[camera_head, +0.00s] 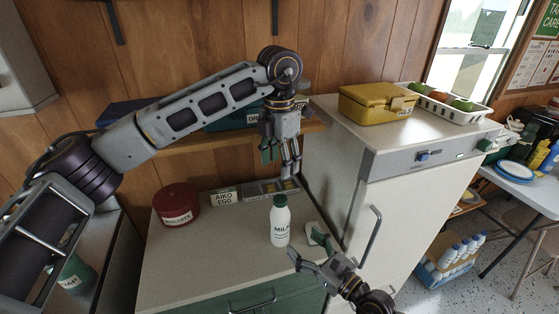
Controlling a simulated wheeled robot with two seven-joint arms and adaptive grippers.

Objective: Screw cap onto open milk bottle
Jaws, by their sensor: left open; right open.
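The white milk bottle (280,230) stands upright on the counter, its label facing me. A green cap (280,201) sits on its top; I cannot tell how tightly it is screwed on. My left gripper (279,165) is open and points down, above and slightly behind the bottle, apart from the cap. My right gripper (304,247) is open, low and just right of the bottle's base. I cannot tell whether its nearer finger touches the bottle.
A red biscuits tin (176,205), an egg label block (224,197) and a shallow grey tray (262,188) stand behind and left on the counter (205,255). The white fridge (415,210) rises at right, carrying a yellow box (374,106) and a white basket (452,113).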

